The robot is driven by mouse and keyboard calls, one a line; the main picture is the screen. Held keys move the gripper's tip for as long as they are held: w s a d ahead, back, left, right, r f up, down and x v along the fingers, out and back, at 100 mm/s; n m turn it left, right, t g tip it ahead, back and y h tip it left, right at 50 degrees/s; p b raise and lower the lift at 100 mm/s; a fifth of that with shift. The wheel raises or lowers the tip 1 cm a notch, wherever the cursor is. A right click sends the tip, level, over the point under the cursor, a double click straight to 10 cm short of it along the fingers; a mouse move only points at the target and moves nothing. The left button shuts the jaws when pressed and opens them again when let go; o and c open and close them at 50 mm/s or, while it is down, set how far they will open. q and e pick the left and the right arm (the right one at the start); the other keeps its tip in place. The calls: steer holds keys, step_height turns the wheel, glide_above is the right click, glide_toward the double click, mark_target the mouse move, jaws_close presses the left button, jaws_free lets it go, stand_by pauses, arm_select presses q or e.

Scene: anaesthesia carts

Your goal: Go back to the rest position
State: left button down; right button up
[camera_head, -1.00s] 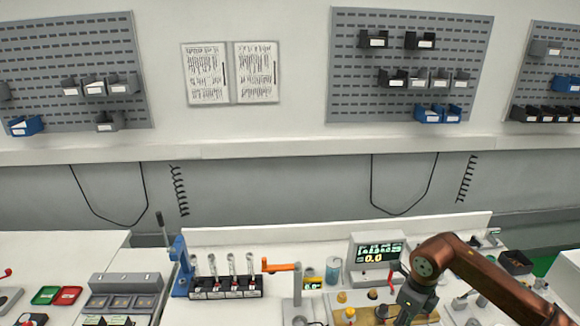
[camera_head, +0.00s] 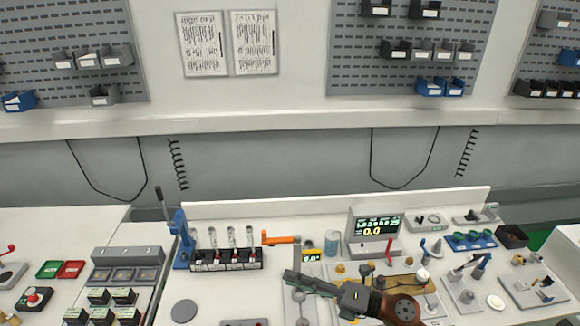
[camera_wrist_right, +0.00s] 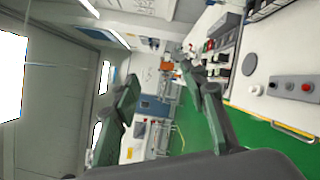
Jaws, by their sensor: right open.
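My right arm comes in at the bottom of the head view, with a brown link and a dark grey-green gripper (camera_head: 290,278). The gripper points left above the white bench, in front of the orange-handled device (camera_head: 281,239). In the right wrist view its two fingers (camera_wrist_right: 158,85) stand apart with nothing between them; beyond them are the green floor and a bench seen sideways. The arm hides part of the wooden board (camera_head: 400,284) with knobs. My left gripper is not in view.
A monitor (camera_head: 376,231) showing 0.0, a blue-lidded jar (camera_head: 331,243) and a black rack with syringe-like tubes (camera_head: 228,260) stand on the bench. Small fixtures crowd the right side. A grey disc (camera_head: 184,311) lies at front left, with some clear white bench around it.

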steer(key=w+d+f+m+t+h, duration=0.2)
steer(key=w+d+m+t+h, duration=0.2)
steer(key=d+m+t+h, duration=0.45)
steer(key=w+d+f+m+t+h, duration=0.1)
steer(key=w+d+m+t+h, duration=0.3)
steer(key=d+m, duration=0.75)
steer(key=s+d+f+m+g+h, duration=0.35)
steer(key=d+f+m, duration=0.25)
steer(key=f, duration=0.3)
steer(key=s+d+f+m+g+h, duration=0.25)
steer(key=s+d+f+m, duration=0.3)
steer(key=f, duration=0.35)
steer(key=s+d+f+m+g, duration=0.1)
steer(key=s+f+m+g, duration=0.3)
steer(key=s+f, duration=0.7)
steer(key=s+d+f+m+g, duration=0.15)
steer(key=s+f+g, duration=0.4)
steer(key=s, duration=0.95)
step_height(320, 180, down, 30)
steer(key=s+a, duration=0.1)
steer(key=s+f+n+g, duration=0.1)
steer(key=s+f+g, duration=0.1)
steer(key=s+f, duration=1.5)
steer(key=s, duration=0.2)
steer(key=shift+s+a+f+y, duration=0.3)
steer(key=shift+s+f+y, duration=0.05)
steer(key=shift+s+f, duration=0.05)
